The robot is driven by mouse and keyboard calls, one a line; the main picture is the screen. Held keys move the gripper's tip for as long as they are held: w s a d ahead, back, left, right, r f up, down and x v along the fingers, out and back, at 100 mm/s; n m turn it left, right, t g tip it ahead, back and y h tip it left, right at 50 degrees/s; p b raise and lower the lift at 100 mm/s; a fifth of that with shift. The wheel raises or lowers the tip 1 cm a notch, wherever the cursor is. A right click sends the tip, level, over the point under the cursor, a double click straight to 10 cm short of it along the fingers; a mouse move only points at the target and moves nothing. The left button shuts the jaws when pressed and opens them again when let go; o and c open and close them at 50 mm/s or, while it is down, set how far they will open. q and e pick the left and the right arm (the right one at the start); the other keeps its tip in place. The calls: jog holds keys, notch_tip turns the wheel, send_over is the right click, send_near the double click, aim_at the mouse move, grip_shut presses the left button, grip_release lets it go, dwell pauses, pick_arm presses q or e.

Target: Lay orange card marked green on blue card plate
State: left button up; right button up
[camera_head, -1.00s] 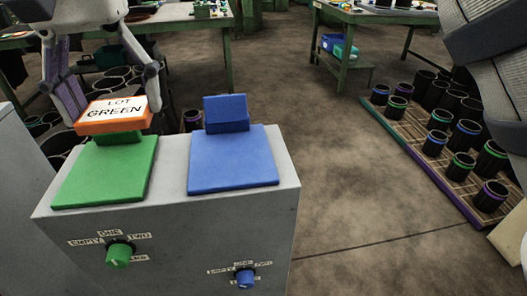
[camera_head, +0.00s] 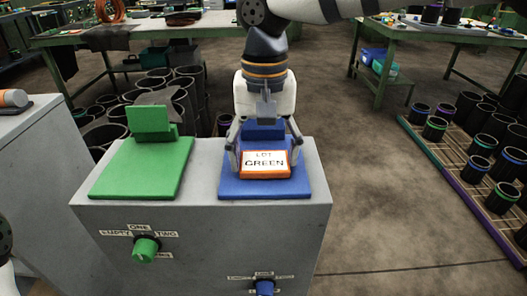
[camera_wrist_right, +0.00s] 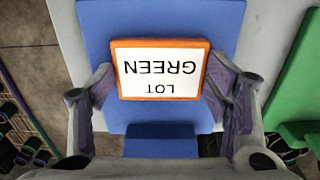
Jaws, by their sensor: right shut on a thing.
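The orange card (camera_head: 246,177) has a white label reading LOT GREEN. It also shows in the right wrist view (camera_wrist_right: 160,42), with its label upside down. My right gripper (camera_head: 264,160) is shut on the card by its left and right edges, fingers pointing down. The card is over the middle of the blue card plate (camera_head: 306,184), in front of its raised blue block (camera_head: 263,131). I cannot tell whether the card touches the plate. In the right wrist view the blue plate (camera_wrist_right: 90,25) shows around the card. My left gripper is not in view.
The green plate (camera_head: 125,178) with its upright green block (camera_head: 152,121) is empty, left of the blue one on the grey cabinet (camera_head: 200,240). Green and blue knobs are on its front. Dark cups stand behind and in a rack (camera_head: 455,170) at right.

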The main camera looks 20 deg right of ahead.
aim_at(264, 161)
jog(key=o, duration=1.1)
jog(key=shift+f, duration=0.1)
notch_tip(264, 161, up, 12)
jog(key=shift+r+p, duration=0.15)
jog(key=shift+p, duration=0.3)
